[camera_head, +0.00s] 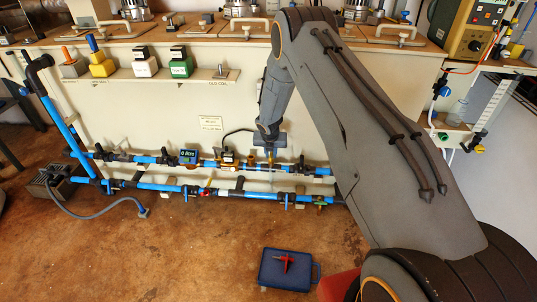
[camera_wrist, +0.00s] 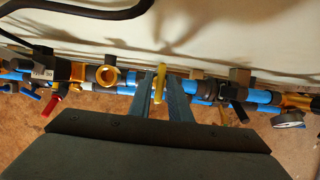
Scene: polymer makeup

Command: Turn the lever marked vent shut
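A yellow lever (camera_wrist: 160,82) stands between my gripper's two fingers in the wrist view, by the upper blue pipe line (camera_wrist: 120,82). My gripper (camera_wrist: 161,90) is open around it, with a visible gap on each side; I cannot tell whether a finger touches it. No vent mark is readable in either view. In the head view my gripper (camera_head: 271,151) reaches down to the pipes below the bench front, and the lever there is mostly hidden by it.
Two blue pipe lines (camera_head: 160,187) with valves run along the bench foot. A black cable (camera_wrist: 75,12) hangs above. A blue case (camera_head: 268,272) lies on the floor.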

